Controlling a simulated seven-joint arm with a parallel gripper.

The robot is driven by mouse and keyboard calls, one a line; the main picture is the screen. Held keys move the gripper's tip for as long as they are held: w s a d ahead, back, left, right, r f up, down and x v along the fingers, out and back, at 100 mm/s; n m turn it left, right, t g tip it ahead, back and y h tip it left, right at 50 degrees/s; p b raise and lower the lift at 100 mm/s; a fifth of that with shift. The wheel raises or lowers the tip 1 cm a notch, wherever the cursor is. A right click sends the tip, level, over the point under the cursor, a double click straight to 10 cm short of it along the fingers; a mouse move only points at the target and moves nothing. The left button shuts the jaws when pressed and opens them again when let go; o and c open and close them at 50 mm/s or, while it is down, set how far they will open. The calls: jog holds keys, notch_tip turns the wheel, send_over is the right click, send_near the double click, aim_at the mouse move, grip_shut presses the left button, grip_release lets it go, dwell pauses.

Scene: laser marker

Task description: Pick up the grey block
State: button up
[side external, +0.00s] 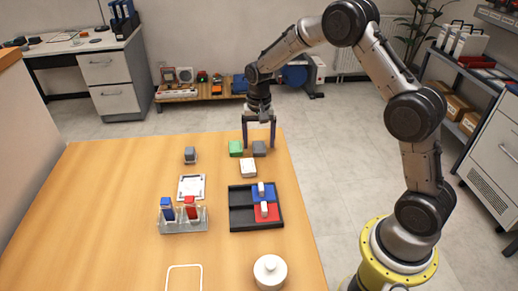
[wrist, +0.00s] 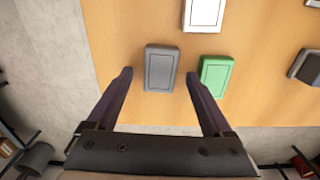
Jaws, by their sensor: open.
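The grey block (side external: 259,148) lies on the wooden table near its far edge, next to a green block (side external: 236,148). In the wrist view the grey block (wrist: 161,68) sits ahead of and between my fingertips, with the green block (wrist: 215,75) to its right. My gripper (side external: 259,146) points down over this spot, its two dark fingers spread apart. In the wrist view my gripper (wrist: 158,76) is open with nothing between its fingers. The right fingertip is close to the gap between the grey and green blocks; I cannot tell the exact height.
A white block (side external: 248,168) lies just nearer than the grey one. A dark tray (side external: 241,218) holds blue and red pieces. A clear rack (side external: 184,225) with blue and red stamps stands left of it. A dark grey item (side external: 190,155) stands farther left. The left table area is clear.

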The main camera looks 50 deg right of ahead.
jog(key=shift+f, duration=0.3)
grip_shut()
jog(key=shift+r, duration=0.1)
